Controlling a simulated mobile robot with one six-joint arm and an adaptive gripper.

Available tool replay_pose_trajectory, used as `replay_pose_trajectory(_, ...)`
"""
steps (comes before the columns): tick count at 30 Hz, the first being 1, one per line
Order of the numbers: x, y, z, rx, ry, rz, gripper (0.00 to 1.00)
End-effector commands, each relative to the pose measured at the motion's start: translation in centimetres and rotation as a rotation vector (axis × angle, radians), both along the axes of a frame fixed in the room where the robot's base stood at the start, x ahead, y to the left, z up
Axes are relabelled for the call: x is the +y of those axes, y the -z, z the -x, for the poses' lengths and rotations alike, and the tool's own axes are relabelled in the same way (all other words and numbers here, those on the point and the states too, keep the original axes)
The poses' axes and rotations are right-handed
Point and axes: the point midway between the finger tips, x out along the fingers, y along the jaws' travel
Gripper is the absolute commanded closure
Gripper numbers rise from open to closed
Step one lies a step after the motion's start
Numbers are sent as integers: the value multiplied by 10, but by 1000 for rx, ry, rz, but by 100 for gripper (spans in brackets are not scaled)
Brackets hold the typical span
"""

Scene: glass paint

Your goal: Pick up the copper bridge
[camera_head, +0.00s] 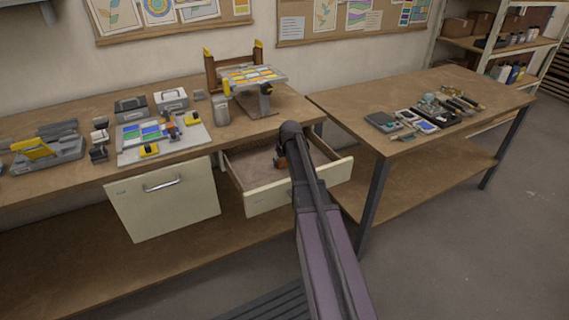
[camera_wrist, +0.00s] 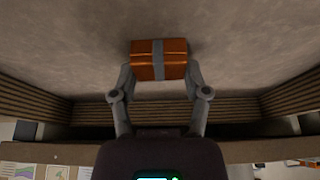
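The copper bridge shows in the wrist view as a copper-orange block (camera_wrist: 172,58) with a grey band across its middle. It is in the open drawer (camera_head: 268,203). My gripper (camera_wrist: 160,76) reaches down into the drawer, with one finger at each side of the block's near part. The fingers look very close to its sides; whether they press on it is unclear. In the head view a small copper part (camera_head: 279,162) shows beside my wrist, and my arm hides most of the gripper and the block.
The drawer walls (camera_wrist: 35,98) stand close around my gripper. Above the drawer, the workbench (camera_head: 60,184) bears a tray of coloured glass (camera_head: 127,153), a metal canister (camera_head: 221,110) and a raised stand with coloured panes (camera_head: 252,75). A second table (camera_head: 330,98) with tools stands right.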

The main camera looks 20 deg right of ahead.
Motion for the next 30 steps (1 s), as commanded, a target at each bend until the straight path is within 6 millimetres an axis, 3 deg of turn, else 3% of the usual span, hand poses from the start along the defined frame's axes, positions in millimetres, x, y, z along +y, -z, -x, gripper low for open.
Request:
replay_pose_trajectory(1,0,0,0,1,0,0,80)
replay_pose_trajectory(2,0,0,0,1,0,0,88)
replay_pose_trajectory(17,0,-3,0,1,0,0,88)
replay_pose_trajectory(30,-1,-36,0,1,0,0,88)
